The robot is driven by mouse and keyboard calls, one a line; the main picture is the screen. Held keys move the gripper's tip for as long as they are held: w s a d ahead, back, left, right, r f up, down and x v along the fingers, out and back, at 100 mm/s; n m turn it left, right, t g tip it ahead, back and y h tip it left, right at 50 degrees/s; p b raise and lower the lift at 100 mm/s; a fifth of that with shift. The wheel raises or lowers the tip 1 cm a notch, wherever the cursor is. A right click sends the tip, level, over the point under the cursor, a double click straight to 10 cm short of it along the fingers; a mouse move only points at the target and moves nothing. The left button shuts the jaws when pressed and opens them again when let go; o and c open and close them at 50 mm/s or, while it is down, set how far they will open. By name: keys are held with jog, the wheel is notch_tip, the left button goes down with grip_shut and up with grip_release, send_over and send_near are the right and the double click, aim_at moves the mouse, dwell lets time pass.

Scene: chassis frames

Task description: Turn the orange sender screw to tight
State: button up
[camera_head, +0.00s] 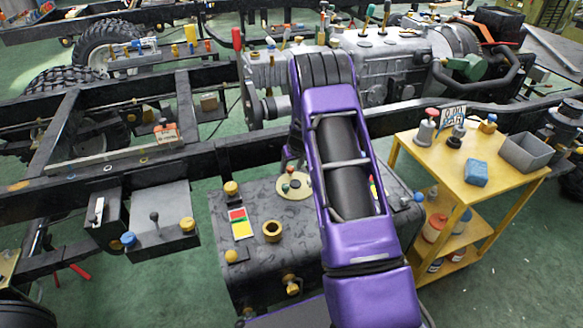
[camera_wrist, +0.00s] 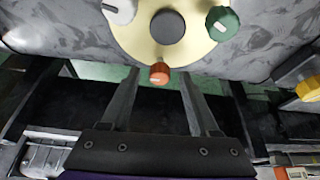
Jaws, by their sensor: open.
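The orange sender screw (camera_wrist: 159,73) sits at the near rim of a round cream sender plate (camera_wrist: 140,34) in the wrist view. The plate has a dark grey centre, a white screw (camera_wrist: 120,10) at left and a green screw (camera_wrist: 222,22) at right. My gripper (camera_wrist: 160,78) is open and empty, its two fingers apart on either side of the orange screw in the picture. I cannot tell whether they are level with it.
The tank top also carries yellow caps (camera_head: 231,188), a brass ring (camera_head: 272,231) and a coloured label (camera_head: 240,224). Black chassis rails (camera_head: 120,175) run behind it. A yellow cart (camera_head: 450,170) with a grey bin (camera_head: 525,152) and a blue block (camera_head: 476,173) stands at right.

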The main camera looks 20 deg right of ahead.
grip_shut()
dwell(0.3)
jog(key=shift+m, duration=0.3)
jog(key=m, duration=0.1)
jog(key=m+h, duration=0.1)
jog(key=m+p, duration=0.1)
jog(key=shift+w+a+m+h, duration=0.1)
jog(key=shift+a+m+h, duration=0.2)
jog(key=shift+h, duration=0.1)
jog(key=m, duration=0.2)
jog(key=m+g+h, duration=0.1)
jog(key=m, duration=0.1)
jog(key=shift+w+a+f+m+h, duration=0.1)
jog(key=shift+m+h, duration=0.2)
jog(key=m, duration=0.2)
jog(key=m+g+h+b, duration=0.1)
jog(key=m, duration=0.1)
jog(key=shift+w+m+g, duration=0.15)
jog(key=shift+m+g, duration=0.15)
jog(key=m+g, duration=0.1)
jog(key=m, duration=0.1)
jog(key=m+g, duration=0.1)
jog(key=m, duration=0.2)
jog(key=shift+w+a, duration=0.1)
jog(key=shift+w, duration=0.05)
jog(key=shift+m, duration=0.3)
